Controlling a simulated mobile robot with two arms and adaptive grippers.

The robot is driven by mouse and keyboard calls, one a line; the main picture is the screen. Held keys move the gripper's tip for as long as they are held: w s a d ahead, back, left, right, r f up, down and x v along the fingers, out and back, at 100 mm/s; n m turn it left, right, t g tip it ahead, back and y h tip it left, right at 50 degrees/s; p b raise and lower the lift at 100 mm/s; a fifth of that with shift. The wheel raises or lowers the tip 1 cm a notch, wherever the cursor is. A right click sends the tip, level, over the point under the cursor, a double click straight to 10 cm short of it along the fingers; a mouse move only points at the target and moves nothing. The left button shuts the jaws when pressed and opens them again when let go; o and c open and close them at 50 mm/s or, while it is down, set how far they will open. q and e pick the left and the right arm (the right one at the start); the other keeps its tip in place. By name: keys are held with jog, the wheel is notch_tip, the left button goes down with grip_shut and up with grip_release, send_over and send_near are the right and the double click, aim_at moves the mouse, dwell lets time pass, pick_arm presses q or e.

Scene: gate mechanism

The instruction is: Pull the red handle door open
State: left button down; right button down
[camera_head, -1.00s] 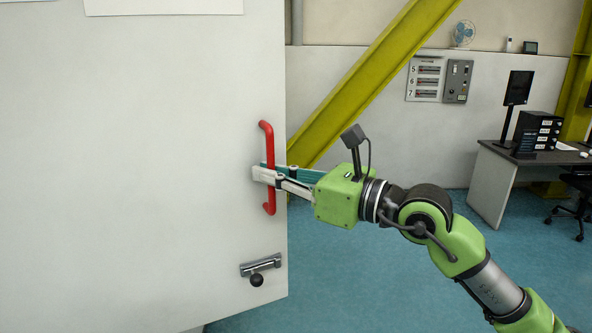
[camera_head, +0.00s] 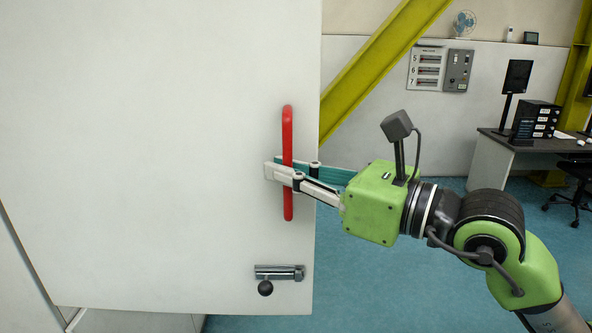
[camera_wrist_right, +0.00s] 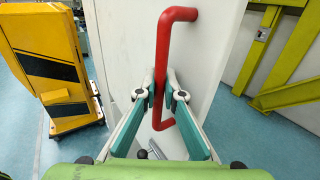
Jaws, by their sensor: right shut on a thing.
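The white door (camera_head: 150,150) fills the left of the head view and stands swung out, with its free edge at the right. Its red handle (camera_head: 287,130) is a vertical bar near that edge. My right gripper (camera_head: 280,172) has its fingers around the middle of the bar and is shut on it. In the right wrist view the red handle (camera_wrist_right: 163,50) runs between the two fingers (camera_wrist_right: 158,88). A metal latch with a black knob (camera_head: 265,288) sits on the door below the handle. My left gripper is not in view.
The blue floor (camera_head: 370,280) is open to the right of the door. A desk (camera_head: 490,160) with a monitor and a chair stand at the far right. A yellow beam (camera_head: 385,55) slants behind the door. A yellow machine (camera_wrist_right: 50,60) shows in the right wrist view.

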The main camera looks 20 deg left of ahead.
jog(key=c, duration=2.4)
grip_release()
jog(key=shift+d, duration=0.1)
jog(key=v, duration=1.2)
jog(key=shift+w, duration=0.1)
